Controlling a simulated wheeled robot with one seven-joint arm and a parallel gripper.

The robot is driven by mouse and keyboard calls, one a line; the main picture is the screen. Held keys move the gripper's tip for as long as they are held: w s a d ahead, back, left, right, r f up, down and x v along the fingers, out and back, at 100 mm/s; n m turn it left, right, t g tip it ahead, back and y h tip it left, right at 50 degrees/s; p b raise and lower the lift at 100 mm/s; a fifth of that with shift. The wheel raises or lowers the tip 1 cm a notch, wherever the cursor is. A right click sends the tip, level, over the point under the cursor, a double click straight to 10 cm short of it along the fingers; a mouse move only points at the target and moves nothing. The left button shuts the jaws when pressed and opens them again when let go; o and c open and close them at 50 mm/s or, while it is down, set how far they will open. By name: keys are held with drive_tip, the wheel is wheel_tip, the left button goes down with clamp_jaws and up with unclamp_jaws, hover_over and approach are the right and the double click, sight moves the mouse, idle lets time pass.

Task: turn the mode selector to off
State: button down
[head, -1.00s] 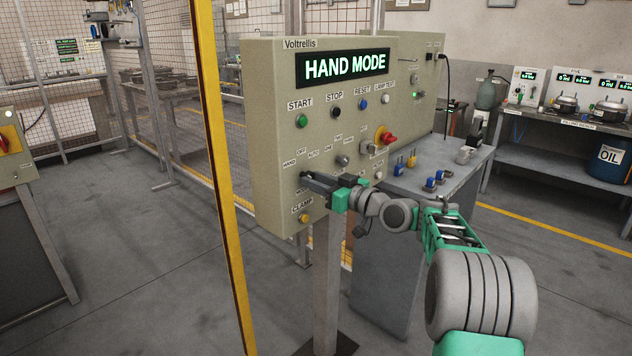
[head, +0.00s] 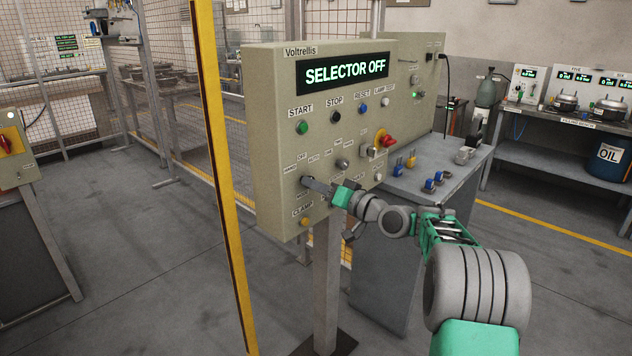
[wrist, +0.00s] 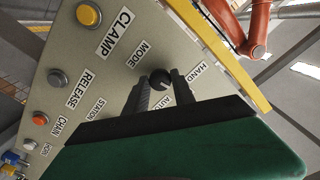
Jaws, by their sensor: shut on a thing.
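The mode selector (wrist: 161,79) is a dark round knob on the beige Voltrellis panel (head: 275,130), between the HAND and AUTO labels with MODE beside it in the wrist view. My gripper (head: 308,182) reaches the panel's lower left, and its two dark fingers (wrist: 162,92) are shut on the knob, one on each side. In the head view the fingers hide most of the knob.
Above are the START (head: 302,127), STOP (head: 335,116) and RESET buttons. A yellow CLAMP button (wrist: 89,15) is close to the knob. A yellow post (head: 222,170) stands left of the panel.

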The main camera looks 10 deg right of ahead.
drive_tip(key=shift+m+p, duration=0.4)
drive_tip(key=shift+m, duration=0.5)
drive_tip(key=c, duration=1.1)
unclamp_jaws()
drive_tip(key=shift+o, duration=0.2)
drive_tip(key=b+v, duration=0.1)
drive_tip(key=v, duration=0.6)
drive_tip(key=shift+s+d, duration=0.2)
drive_tip(key=shift+s, duration=0.1)
